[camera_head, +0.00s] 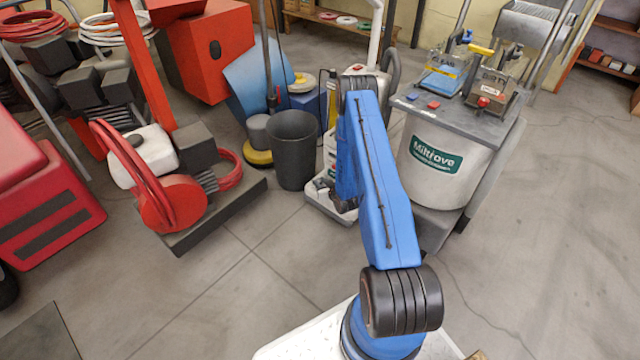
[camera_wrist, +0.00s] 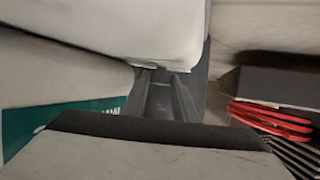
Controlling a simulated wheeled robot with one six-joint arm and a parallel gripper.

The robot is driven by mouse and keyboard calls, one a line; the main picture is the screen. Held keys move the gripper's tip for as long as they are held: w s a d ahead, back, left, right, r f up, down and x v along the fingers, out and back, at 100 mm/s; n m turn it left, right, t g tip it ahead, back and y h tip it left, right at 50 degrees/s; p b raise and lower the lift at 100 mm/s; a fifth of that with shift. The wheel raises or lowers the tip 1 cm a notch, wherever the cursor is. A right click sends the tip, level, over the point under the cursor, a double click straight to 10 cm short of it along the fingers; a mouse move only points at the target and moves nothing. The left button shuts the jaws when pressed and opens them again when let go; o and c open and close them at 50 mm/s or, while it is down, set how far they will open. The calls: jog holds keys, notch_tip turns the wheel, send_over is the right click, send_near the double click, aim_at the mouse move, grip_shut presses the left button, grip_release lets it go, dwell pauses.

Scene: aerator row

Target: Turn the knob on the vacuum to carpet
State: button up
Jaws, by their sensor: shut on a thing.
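The vacuum (camera_head: 328,208) is a pale grey and white upright machine on the floor, mostly behind my blue arm in the head view. My gripper (camera_head: 343,202) is low against it, small and partly hidden there. In the wrist view, my gripper's dark fingers (camera_wrist: 163,98) are together, shut on a small part of the vacuum that seems to be the knob. The knob itself is hidden, so its setting cannot be read. A pale rounded body fills the top left of the wrist view, with a green label (camera_wrist: 65,120) below it.
A dark bin (camera_head: 293,150) stands left of the vacuum. A red machine with a white tank (camera_head: 145,157) sits on a black platform farther left. The floor (camera_head: 240,290) in front is clear.

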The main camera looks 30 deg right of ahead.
dwell(0.3)
jog(key=o, duration=1)
jog(key=shift+o, duration=0.2)
jog(key=shift+a+h, duration=0.1)
jog(key=shift+h, duration=0.2)
